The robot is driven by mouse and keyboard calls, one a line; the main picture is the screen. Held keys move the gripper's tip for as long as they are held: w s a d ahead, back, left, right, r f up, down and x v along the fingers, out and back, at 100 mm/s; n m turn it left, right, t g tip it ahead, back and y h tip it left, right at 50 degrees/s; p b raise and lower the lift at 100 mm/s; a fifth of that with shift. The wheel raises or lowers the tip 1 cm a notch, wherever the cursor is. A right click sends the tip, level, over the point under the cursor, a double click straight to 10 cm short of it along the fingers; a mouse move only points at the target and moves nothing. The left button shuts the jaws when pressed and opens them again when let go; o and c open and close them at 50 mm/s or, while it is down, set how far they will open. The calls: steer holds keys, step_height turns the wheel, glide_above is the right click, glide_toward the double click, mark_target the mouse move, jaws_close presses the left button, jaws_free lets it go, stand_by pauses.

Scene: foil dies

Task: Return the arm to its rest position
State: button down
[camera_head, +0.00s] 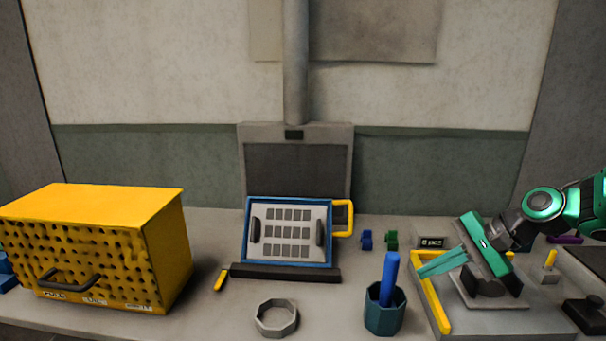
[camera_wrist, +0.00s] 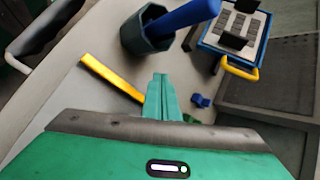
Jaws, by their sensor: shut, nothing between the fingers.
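My gripper (camera_head: 422,267) is at the right of the head view, above a grey plate with a yellow L-shaped bar (camera_head: 432,298). Its teal fingers point left and are together, with nothing between them. In the wrist view the closed fingers (camera_wrist: 163,97) show in the middle, with the yellow bar (camera_wrist: 112,78) to their left. My green arm comes in from the right edge of the head view.
A teal cup (camera_head: 384,314) with a blue rod (camera_head: 389,279) stands left of my gripper. A blue-framed panel (camera_head: 287,232) leans at the centre back. A yellow perforated box (camera_head: 100,245) stands left. A grey ring (camera_head: 277,318) lies at the front.

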steer(key=s+d+n+g+h, duration=0.1)
steer(key=s+d, duration=0.3)
steer(key=s, duration=0.4)
steer(key=s+d+n+g+h, duration=0.1)
steer(key=s+d+h, duration=0.3)
steer(key=s, duration=0.5)
steer(key=s+d+n+g+h, duration=0.2)
steer(key=s+d+n, duration=0.1)
steer(key=s, duration=0.5)
steer(key=shift+s+d+f, duration=0.2)
steer(key=shift+s+d, duration=0.2)
steer(key=shift+d, duration=0.45)
steer(key=shift+w+f+h, duration=0.25)
steer(key=shift+w+h, duration=0.05)
steer(key=shift+w, duration=0.35)
steer(key=c, duration=2.5)
jaws_free()
